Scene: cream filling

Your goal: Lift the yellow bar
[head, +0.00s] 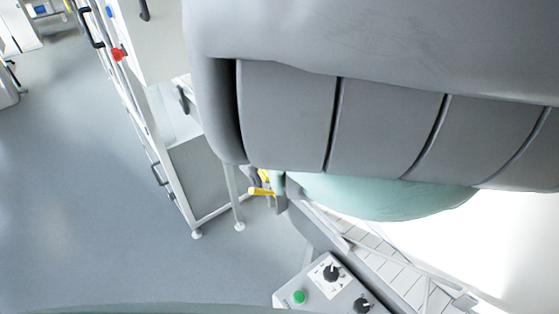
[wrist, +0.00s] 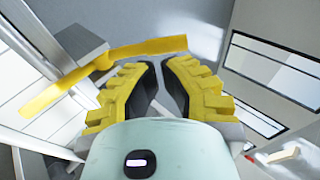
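The yellow bar (wrist: 75,78) runs slantwise across the upper left of the wrist view, bent near its middle, with a grey block behind it. My gripper (wrist: 159,66) has yellow ribbed fingers with dark inner pads. The fingers stand apart with a narrow empty gap between them. Their tips are just below the bar in the picture; I cannot tell whether they touch it. In the head view a small yellow piece (head: 262,191) shows below my large grey arm link, which hides most of this area. I cannot tell whether that piece is the bar or a finger.
A white-framed machine stand (head: 197,180) rises at the left of the arm. A control box with a green button (head: 299,297) and black knobs is at the bottom. A slatted conveyor (head: 385,268) runs at lower right. Grey floor at left is clear.

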